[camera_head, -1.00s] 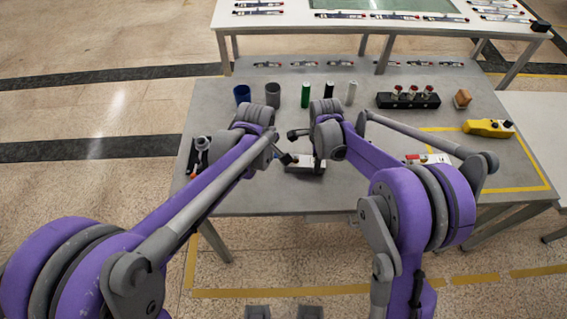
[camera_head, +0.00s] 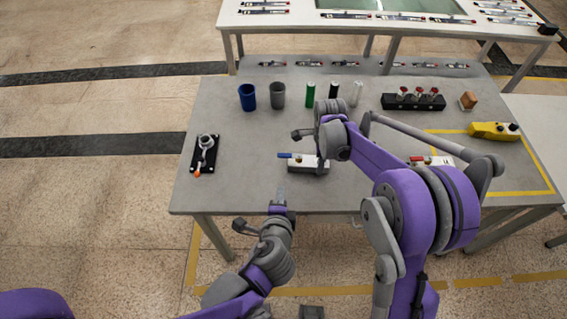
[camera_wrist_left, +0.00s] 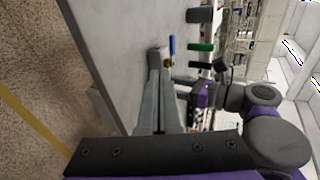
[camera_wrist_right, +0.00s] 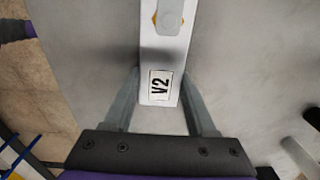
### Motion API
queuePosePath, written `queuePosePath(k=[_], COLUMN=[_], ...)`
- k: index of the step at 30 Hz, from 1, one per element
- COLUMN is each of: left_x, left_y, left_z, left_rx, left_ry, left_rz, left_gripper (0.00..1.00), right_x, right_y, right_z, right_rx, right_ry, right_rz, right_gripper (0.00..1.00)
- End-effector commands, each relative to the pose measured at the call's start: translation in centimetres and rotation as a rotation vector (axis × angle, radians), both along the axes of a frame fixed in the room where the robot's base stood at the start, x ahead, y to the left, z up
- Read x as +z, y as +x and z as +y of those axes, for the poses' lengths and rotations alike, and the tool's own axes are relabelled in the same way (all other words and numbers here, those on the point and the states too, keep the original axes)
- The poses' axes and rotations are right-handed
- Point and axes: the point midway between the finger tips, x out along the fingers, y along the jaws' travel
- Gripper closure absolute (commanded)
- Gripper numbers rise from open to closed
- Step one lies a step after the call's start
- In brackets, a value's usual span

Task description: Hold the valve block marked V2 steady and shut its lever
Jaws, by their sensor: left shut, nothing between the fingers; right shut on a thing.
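The valve block (camera_head: 308,166) is a pale block on the grey table. Its V2 label (camera_wrist_right: 160,86) shows in the right wrist view. My right gripper (camera_wrist_right: 160,98) is shut on the block, one finger along each side. The blue lever (camera_head: 285,155) sticks out to the left at the block's left end, roughly along its length in the head view. The lever also shows in the left wrist view (camera_wrist_left: 172,45), just beyond my fingertips. My left gripper (camera_head: 280,190) is shut and empty near the table's front edge, apart from the lever.
Another block with a red lever (camera_head: 418,160) is partly behind my right arm. A black plate with a fitting (camera_head: 203,154) lies at the left. Cups, cylinders and a black valve rack (camera_head: 411,102) stand at the back. A yellow device (camera_head: 493,131) is at the right.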

Motion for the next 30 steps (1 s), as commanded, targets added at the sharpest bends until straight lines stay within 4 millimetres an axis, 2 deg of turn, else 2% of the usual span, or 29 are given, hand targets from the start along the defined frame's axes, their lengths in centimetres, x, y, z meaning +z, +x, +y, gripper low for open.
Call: queuePosePath(k=[8, 14, 23, 30], left_x=[0.0, -0.5, -2.7, -4.9], left_y=[0.1, 1.0, 4.8, 8.5], left_z=[0.0, 0.0, 0.0, -0.2], left_rx=[0.001, 0.005, 0.007, 0.006], left_ry=[0.000, -0.001, -0.002, -0.002], left_rz=[0.001, 0.002, 0.002, 0.001], left_gripper=[1.00, 1.00, 1.00, 1.00], right_x=[0.0, 0.0, 0.0, 0.0], right_y=[0.0, 0.0, 0.0, 0.0], right_z=[0.0, 0.0, 0.0, 0.0], right_rx=[0.000, 0.000, 0.000, 0.000], right_ry=[0.000, 0.000, 0.000, 0.000], right_rz=[0.000, 0.000, 0.000, 0.000], right_gripper=[1.00, 1.00, 1.00, 1.00])
